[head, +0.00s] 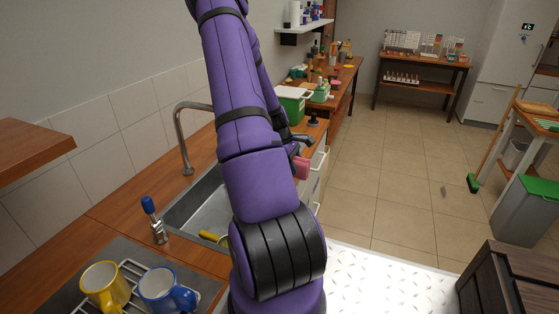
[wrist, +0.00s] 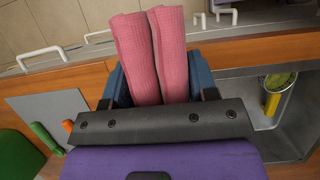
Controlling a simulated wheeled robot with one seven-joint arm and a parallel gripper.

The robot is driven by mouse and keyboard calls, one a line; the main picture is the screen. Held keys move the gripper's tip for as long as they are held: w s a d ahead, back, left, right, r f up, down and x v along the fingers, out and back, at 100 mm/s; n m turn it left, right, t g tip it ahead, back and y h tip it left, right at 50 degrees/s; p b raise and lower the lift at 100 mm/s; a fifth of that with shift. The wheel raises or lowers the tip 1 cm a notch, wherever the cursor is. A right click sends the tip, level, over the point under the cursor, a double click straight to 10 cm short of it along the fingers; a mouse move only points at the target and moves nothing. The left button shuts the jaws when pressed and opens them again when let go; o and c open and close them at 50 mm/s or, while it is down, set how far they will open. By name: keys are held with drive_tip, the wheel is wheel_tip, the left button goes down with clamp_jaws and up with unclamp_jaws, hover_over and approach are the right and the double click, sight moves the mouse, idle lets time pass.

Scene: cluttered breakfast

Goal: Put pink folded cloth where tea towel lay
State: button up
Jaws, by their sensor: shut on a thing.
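The pink folded cloth (wrist: 152,50) is between the two blue fingers of my gripper (wrist: 160,82), which is shut on it in the wrist view. The cloth hangs as two thick ribbed folds past the fingertips. In the head view a small part of the cloth (head: 301,168) shows to the right of my purple arm, near the counter's front edge. My arm hides most of my gripper there. I cannot make out a tea towel or the place where it lay.
The sink (head: 180,213) is left of my arm, with a yellow thing (head: 209,236) in it. A green crate (head: 292,104) stands farther along the counter, with cluttered items beyond. A yellow mug (head: 105,287) and a blue mug (head: 163,289) stand on a rack.

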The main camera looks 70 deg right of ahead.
drive_tip(key=w+d, duration=0.2)
drive_tip(key=d, duration=0.1)
drive_tip(key=w+d+f, duration=0.1)
drive_tip(key=w+d, duration=0.2)
drive_tip(key=d, duration=0.1)
drive_tip(key=w+d, duration=0.2)
drive_tip(key=d, duration=0.2)
drive_tip(key=shift+w+f, duration=0.2)
drive_tip(key=shift+f, duration=1.65)
drive_tip(key=shift+f, duration=0.1)
drive_tip(key=o, duration=0.9)
drive_tip(key=shift+o, duration=0.2)
drive_tip(key=v, duration=1.2)
drive_tip(key=shift+s, duration=0.1)
